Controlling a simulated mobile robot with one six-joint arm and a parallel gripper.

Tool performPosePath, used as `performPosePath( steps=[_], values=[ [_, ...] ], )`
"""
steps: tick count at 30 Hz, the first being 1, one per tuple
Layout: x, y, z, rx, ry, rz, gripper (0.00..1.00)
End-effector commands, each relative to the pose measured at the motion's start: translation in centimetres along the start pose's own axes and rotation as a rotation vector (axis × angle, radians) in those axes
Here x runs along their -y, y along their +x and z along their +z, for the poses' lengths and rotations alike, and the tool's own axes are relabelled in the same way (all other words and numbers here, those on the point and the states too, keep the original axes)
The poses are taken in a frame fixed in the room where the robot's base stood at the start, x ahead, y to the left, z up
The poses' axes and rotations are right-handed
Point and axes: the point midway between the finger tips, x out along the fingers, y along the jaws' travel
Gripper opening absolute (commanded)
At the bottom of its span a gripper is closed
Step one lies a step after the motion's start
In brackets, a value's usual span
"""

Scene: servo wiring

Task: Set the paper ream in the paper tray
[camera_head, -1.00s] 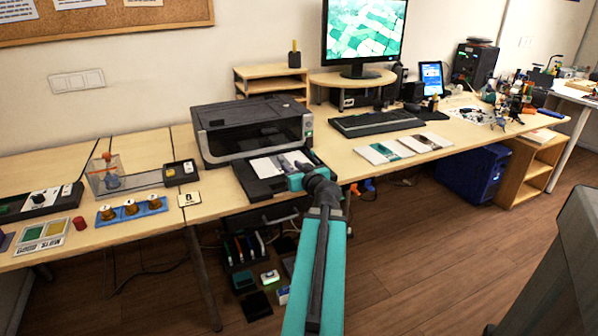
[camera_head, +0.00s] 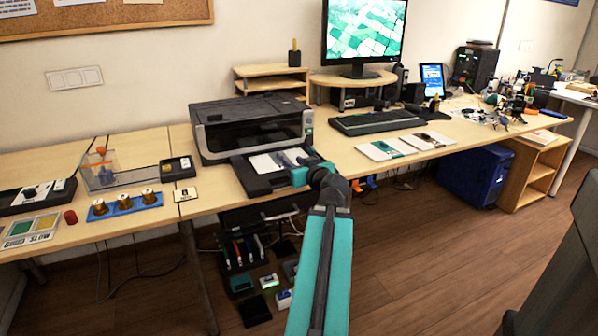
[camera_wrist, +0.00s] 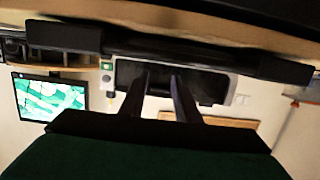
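A white paper stack (camera_head: 266,163), which looks like the paper ream, lies flat in the black paper tray (camera_head: 258,184) at the front of the grey and black printer (camera_head: 250,122). My gripper (camera_head: 287,158) is at the right part of the tray, close over the paper; whether it touches the paper is hidden. In the upside-down wrist view my gripper's two dark fingers (camera_wrist: 163,80) stand apart, with a gap and no paper seen between them. The printer (camera_wrist: 215,85) shows beyond them.
A keyboard (camera_head: 376,123) and two flat booklets (camera_head: 390,148) lie right of the printer. A monitor (camera_head: 363,35) stands behind. A blue holder with cups (camera_head: 125,206) and a small sign (camera_head: 186,194) are left of the tray. Desk between tray and booklets is clear.

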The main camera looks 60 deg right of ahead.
Motion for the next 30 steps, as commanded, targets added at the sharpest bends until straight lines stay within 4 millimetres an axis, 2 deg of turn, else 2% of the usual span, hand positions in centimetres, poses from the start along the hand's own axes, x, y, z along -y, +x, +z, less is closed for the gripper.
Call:
performPosePath(
  steps=[30],
  values=[
    [0.0,-1.6,0.5,0.004,0.0,0.008,0.29]
  ],
)
